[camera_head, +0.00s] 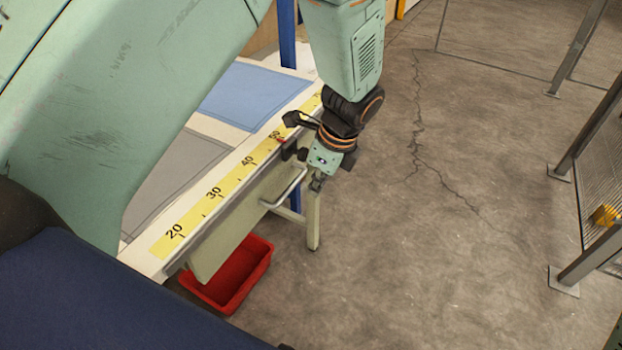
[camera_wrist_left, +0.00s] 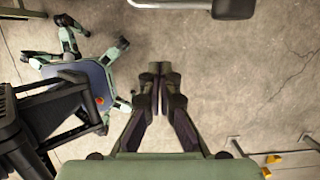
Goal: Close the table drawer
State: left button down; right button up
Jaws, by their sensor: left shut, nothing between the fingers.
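The table drawer's pale green front (camera_head: 232,228) sits under the table's edge with the yellow measuring strip (camera_head: 213,192). I cannot tell whether a gap is left behind the front. Its metal bar handle (camera_head: 290,188) sticks out toward the open floor. It also shows at the top edge of the left wrist view (camera_wrist_left: 172,3). My left gripper (camera_head: 313,246) points down just outside the drawer front, beside the handle; contact is unclear. In the wrist view its fingertips (camera_wrist_left: 160,68) are together, with nothing between them. My right gripper is not in view.
A red bin (camera_head: 235,278) stands on the floor below the drawer. Blue (camera_head: 250,95) and grey (camera_head: 180,170) cloths lie on the table (camera_head: 222,130). Grey metal fence posts (camera_head: 585,140) stand at the right. The cracked floor (camera_head: 450,220) between is clear.

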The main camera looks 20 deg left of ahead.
pick_arm(q)
jog(key=a+f+b, duration=0.3)
jog(key=a+f, duration=0.2)
jog(key=f, duration=0.1)
jog(key=shift+w+a, duration=0.25)
jog(key=shift+a, duration=0.2)
jog(key=shift+a, duration=0.1)
